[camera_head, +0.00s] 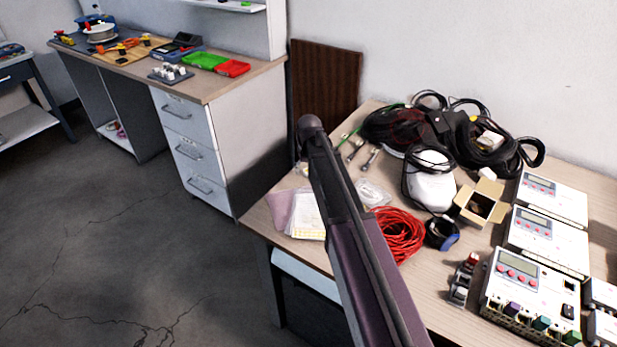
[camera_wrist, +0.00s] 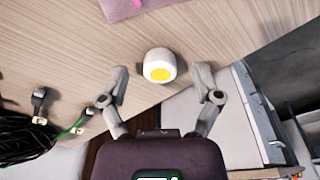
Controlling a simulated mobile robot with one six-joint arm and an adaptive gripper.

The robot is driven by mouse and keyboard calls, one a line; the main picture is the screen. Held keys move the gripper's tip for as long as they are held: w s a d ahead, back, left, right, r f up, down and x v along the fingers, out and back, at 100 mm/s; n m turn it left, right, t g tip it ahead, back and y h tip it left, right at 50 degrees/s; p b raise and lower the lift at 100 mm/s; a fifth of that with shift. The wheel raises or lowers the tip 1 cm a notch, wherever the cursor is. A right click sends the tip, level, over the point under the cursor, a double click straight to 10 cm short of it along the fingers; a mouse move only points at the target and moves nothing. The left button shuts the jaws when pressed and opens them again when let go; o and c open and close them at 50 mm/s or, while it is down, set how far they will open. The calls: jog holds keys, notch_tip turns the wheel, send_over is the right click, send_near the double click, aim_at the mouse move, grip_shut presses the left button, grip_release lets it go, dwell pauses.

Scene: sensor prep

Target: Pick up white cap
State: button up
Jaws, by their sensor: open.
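The white cap (camera_wrist: 159,57) is a short round piece with a yellow disc in its white end face. It sits on the wooden table near an edge, in the upper middle of the wrist view. My gripper (camera_wrist: 160,78) is open, with one grey finger to each side of the cap and a gap on both sides. The fingers do not appear to touch it. In the head view my arm covers much of the table's left part, and I cannot make out the cap or the fingers clearly there.
Black cables (camera_wrist: 25,138) and a metal connector (camera_wrist: 39,97) lie left in the wrist view. A pink sheet (camera_wrist: 118,8) is at its top. In the head view, a red cable coil (camera_head: 400,238), an open carton (camera_head: 480,203) and white instrument boxes (camera_head: 541,240) crowd the table's right side.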

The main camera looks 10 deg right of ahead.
jog(key=shift+f, duration=0.2)
dwell(0.5)
jog(key=c, duration=0.8)
jog(key=shift+c, duration=0.2)
